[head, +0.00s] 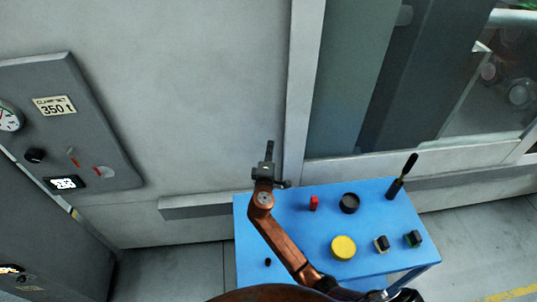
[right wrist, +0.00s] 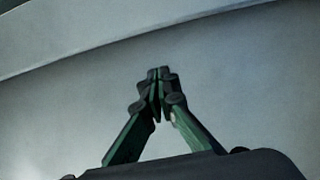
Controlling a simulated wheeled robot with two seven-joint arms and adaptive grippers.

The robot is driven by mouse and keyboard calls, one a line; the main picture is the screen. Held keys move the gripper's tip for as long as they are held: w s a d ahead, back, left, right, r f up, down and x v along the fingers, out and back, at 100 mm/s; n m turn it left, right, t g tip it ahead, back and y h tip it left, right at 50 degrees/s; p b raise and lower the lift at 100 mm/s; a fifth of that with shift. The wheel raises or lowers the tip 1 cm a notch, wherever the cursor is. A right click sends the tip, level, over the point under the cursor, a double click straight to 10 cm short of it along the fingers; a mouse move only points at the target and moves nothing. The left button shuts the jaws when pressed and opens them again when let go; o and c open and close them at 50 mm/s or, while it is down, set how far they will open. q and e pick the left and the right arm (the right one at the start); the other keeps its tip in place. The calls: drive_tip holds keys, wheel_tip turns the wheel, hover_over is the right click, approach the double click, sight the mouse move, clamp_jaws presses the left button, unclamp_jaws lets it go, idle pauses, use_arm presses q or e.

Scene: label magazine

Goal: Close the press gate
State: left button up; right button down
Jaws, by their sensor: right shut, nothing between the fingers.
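The press gate appears to be the light grey framed panel (head: 297,95) with a large window, at the upper right in the head view. Its upright left frame member meets a plain grey wall panel. Machine parts show dimly through the glass. My right gripper (head: 270,147) is shut and empty, just left of that upright member and above the back edge of the blue table. In the right wrist view, the shut fingers (right wrist: 159,76) point at a plain grey surface crossed by a paler band. Whether the fingers touch it I cannot tell. My left gripper is out of view.
A grey control panel (head: 95,130) with a gauge and switches is on the left. A ledge (head: 200,206) runs low along the wall.

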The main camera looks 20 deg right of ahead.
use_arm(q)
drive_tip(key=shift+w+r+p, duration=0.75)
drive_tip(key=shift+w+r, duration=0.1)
use_arm(e)
drive_tip(key=shift+w+d, duration=0.25)
drive_tip(key=shift+d, duration=0.65)
drive_tip(key=shift+w+d, duration=0.25)
drive_tip(key=shift+d, duration=0.6)
drive_tip(key=shift+w+d, duration=0.25)
drive_tip(key=shift+d, duration=0.65)
